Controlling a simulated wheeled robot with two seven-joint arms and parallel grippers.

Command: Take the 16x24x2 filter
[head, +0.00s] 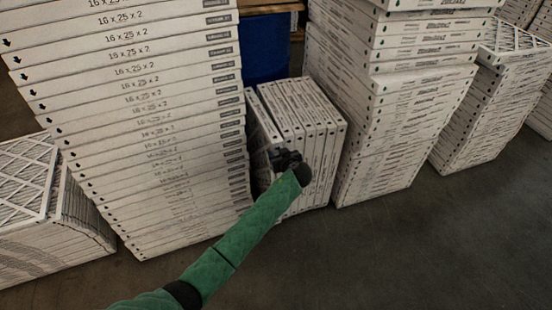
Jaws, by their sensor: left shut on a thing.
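A row of boxed filters (318,118) stands on edge between two tall stacks, white with dark marks along the edges. Their size print is too small to read. My left arm, in a green sleeve, reaches up from the bottom to this row. My left gripper (281,158) is at the near face of the row and is shut on one of its filters, towards the left side. The wrist hides part of the row and the exact grip. My right gripper is out of view.
A tall stack (150,125) left of the row is printed 16x25x2. Another tall stack (385,130) stands right, with a further stack (490,100) beyond. Pleated filters (40,215) lie at far left. A blue object (265,48) is behind. The floor (420,255) is clear at front right.

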